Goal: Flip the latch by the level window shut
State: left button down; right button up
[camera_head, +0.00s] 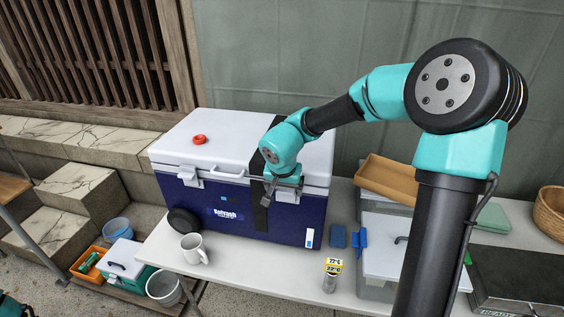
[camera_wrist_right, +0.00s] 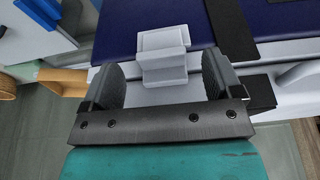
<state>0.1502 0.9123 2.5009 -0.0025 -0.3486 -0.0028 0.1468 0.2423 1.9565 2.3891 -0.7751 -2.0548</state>
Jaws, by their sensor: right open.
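A blue cooler (camera_head: 225,196) with a white lid (camera_head: 225,143) stands on the table. The level window (camera_head: 310,238) is a narrow pale strip low at the right of its front. The white latch (camera_head: 286,196) nearest that window is at the lid seam, partly covered by my gripper. My right gripper (camera_head: 283,187) is open at this latch. In the right wrist view the latch (camera_wrist_right: 163,42) shows in front of and between the spread fingers (camera_wrist_right: 160,80), with no clear grip on it. I cannot tell whether it is fastened. Another latch (camera_head: 190,177) is farther left. My left gripper is out of view.
A black strap (camera_head: 261,213) runs down the cooler just left of the gripper. A white handle (camera_head: 228,175) lies between the latches. A mug (camera_head: 193,248), a small yellow-labelled container (camera_head: 330,281) and a brown tray (camera_head: 388,178) are nearby.

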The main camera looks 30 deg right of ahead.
jog(key=v, duration=1.3)
jog(key=shift+a, duration=0.1)
